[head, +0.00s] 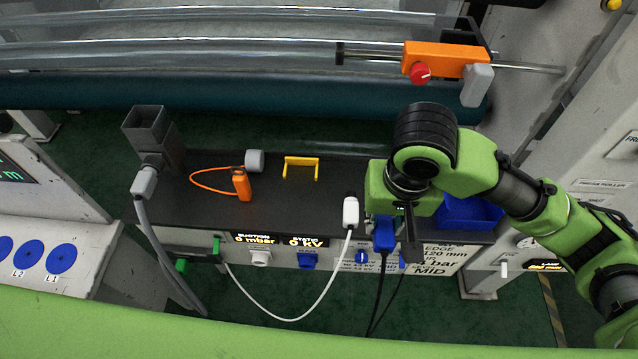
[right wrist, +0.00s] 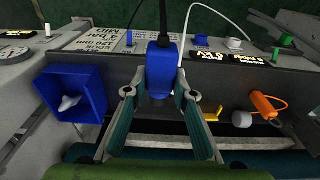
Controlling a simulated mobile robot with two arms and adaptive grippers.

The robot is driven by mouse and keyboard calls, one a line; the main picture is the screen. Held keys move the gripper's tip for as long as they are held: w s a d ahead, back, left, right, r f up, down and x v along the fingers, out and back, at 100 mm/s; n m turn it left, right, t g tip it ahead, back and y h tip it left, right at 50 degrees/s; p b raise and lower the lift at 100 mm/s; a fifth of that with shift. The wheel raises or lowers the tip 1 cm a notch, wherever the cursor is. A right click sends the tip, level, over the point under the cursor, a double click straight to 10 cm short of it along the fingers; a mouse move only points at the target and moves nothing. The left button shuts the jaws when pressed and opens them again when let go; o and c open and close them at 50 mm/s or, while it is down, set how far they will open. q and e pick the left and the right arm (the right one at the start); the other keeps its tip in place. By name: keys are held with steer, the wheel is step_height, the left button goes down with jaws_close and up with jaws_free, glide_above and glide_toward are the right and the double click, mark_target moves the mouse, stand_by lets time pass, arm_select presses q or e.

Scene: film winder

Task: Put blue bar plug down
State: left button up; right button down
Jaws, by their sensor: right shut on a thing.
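The blue bar plug (head: 383,236) is in my right gripper (head: 394,240) at the front edge of the dark shelf, with a black cable hanging from it. In the right wrist view, the plug (right wrist: 162,78) sits between the two fingers of the right gripper (right wrist: 161,92), which are shut on it. I cannot tell whether the plug touches the shelf. Part of the plug is hidden by a finger in the head view. My left gripper is not in view.
A white plug (head: 351,211) stands left of the gripper, and a blue bin (head: 468,214) is right of it. An orange tag with a loop (head: 242,184), a grey cylinder (head: 254,160) and a yellow handle (head: 301,163) are on the shelf (head: 290,205). Its middle front is clear.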

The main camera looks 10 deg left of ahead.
steer(key=w+d+f, duration=0.2)
steer(key=w+f, duration=0.1)
steer(key=w+d+f, duration=0.2)
steer(key=w+d, duration=0.1)
steer(key=w, duration=0.1)
steer(key=w+d+f+p, duration=0.1)
steer(key=w+d+f, duration=0.1)
steer(key=w+f, duration=0.1)
steer(key=shift+w+d+f, duration=0.15)
steer(key=shift+w+f, duration=0.15)
steer(key=shift+w, duration=0.05)
steer(key=shift+w+d+f, duration=0.2)
steer(key=shift+w+f, duration=0.15)
steer(key=shift+f, duration=0.2)
step_height(320, 180, down, 2)
steer(key=shift+d+f+p, duration=0.1)
steer(key=shift+p, duration=0.6)
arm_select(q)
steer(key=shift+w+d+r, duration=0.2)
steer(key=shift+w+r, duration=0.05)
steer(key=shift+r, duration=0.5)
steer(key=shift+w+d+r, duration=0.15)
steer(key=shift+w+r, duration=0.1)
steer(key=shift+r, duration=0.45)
arm_select(e)
steer(key=shift+w+f, duration=0.1)
steer(key=shift+f, duration=0.45)
